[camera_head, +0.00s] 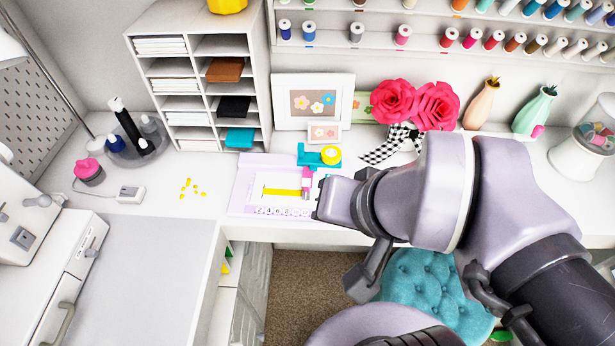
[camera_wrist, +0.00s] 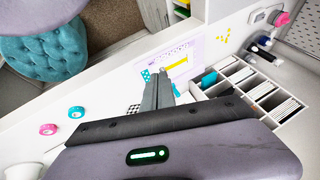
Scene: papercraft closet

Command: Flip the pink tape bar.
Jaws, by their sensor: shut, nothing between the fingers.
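In the head view, a pink bar (camera_head: 307,181), which I take to be the tape bar, stands at the right side of a pale lilac board (camera_head: 243,189) with a yellow strip (camera_head: 282,192) and a row of characters. My gripper (camera_head: 318,203) is just right of the bar, close to the board's right edge; contact cannot be told. In the wrist view, my gripper's two dark fingers (camera_wrist: 161,82) are together and empty, pointing towards the board (camera_wrist: 199,48). They cover part of the scene there, and I cannot make out the pink bar in that view.
A teal dispenser with a yellow roll (camera_head: 330,156) stands behind the bar. Picture frames (camera_head: 313,80), pink paper flowers (camera_head: 415,103) and a checkered ribbon (camera_head: 388,150) are at the back. A cubby shelf (camera_head: 203,45) is back left. Small yellow pieces (camera_head: 193,188) lie left on the white desk.

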